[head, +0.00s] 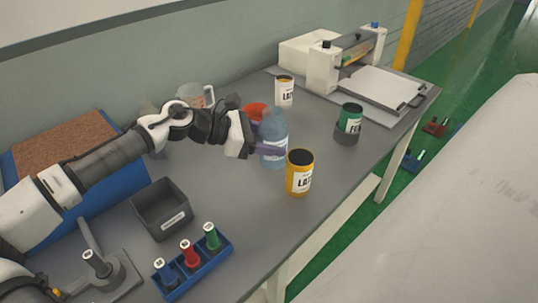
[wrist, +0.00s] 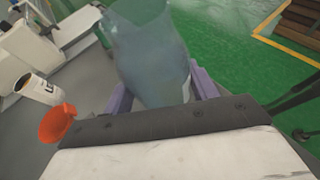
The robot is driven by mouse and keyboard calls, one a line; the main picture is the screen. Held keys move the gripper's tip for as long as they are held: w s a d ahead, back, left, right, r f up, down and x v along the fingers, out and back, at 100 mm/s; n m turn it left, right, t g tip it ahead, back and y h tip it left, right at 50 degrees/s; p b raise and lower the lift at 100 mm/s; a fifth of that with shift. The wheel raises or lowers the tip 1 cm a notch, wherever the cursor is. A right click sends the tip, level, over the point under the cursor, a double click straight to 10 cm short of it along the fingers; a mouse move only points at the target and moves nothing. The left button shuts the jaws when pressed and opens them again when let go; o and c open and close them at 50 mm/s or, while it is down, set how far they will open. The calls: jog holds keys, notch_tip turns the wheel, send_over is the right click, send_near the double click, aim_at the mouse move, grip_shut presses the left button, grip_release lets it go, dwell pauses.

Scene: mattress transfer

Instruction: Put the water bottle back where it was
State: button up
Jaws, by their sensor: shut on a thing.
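The water bottle (head: 273,138) is a translucent blue-grey bottle with a pale label, upright over the grey table. It fills the middle of the wrist view (wrist: 150,45). My gripper (head: 272,149) is shut on the bottle, with its purple fingers on either side of it; the fingers also show in the wrist view (wrist: 160,90). I cannot tell whether the bottle's base touches the table or hangs just above it.
A yellow can (head: 299,173) stands close in front of the bottle. An orange-red object (head: 255,111) and a white can (head: 284,91) are behind it. A green can (head: 350,118) in a dark holder is to the right. A grey bin (head: 162,209) and blue rack (head: 196,266) stand nearer.

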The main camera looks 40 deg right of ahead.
notch_tip(320, 180, down, 11)
jog(key=shift+f+p, duration=0.15)
jog(key=shift+p, duration=0.65)
jog(key=shift+f, duration=0.2)
jog(key=o, duration=1.1)
jog(key=shift+w+a+r, duration=0.15)
jog(key=shift+w+r, duration=0.05)
jog(key=b+v, duration=0.3)
jog(key=v, duration=0.8)
jog(key=shift+w+a+r, duration=0.2)
jog(key=shift+a, duration=0.05)
jog(key=shift+s+f, duration=0.1)
jog(key=shift+s, duration=0.05)
